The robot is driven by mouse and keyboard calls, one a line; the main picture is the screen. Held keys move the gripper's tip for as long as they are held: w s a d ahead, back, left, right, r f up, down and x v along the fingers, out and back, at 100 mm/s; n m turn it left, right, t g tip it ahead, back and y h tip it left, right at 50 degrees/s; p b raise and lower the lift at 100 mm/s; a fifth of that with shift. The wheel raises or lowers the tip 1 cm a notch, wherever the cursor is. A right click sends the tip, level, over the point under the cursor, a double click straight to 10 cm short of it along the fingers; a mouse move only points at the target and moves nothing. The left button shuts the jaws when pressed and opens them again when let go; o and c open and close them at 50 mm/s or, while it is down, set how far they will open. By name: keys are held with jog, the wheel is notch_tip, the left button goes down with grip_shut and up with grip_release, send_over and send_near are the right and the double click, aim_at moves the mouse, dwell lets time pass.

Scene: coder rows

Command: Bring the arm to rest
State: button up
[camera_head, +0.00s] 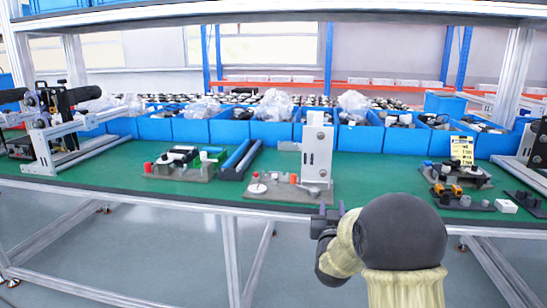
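My arm (390,245) rises from the bottom edge, right of centre, in front of the workbench. It is bent, with a dark rounded joint and a cream-coloured sleeve. My gripper (328,218) is at its left end, just below the bench's front edge in the picture. It is small and dark, and I cannot tell whether its fingers are open or shut. I see nothing held in it. The green bench top (385,186) lies behind it.
A fixture with an upright white plate (317,150) stands on the bench behind the gripper. Other fixtures (180,164) stand to the left, and a fixture with a yellow label (461,150) stands to the right. Blue bins (265,133) line the back. Grey floor is open below.

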jog(key=s+f+g+y, duration=0.1)
jog(key=s+f+g, duration=0.5)
jog(key=s, duration=0.5)
jog(key=s+f+n+g+y, duration=0.1)
jog(key=s+f+g, duration=0.4)
jog(key=s, duration=0.6)
jog(key=s+f+g+y, duration=0.1)
jog(key=s+f+g, duration=0.5)
jog(key=s, duration=0.5)
jog(key=w+p+v, duration=0.3)
jog(key=p+v, duration=1.2)
jog(key=w+d+r+p+v, duration=0.1)
jog(key=w+p+v, duration=0.2)
jog(key=p+v, duration=1.3)
jog(key=shift+a+r, duration=0.25)
jog(key=shift+a, duration=0.15)
jog(key=shift+w+f, duration=0.1)
jog(key=shift+w, duration=0.1)
jog(key=shift+s+a, duration=0.1)
jog(key=shift+a, duration=0.05)
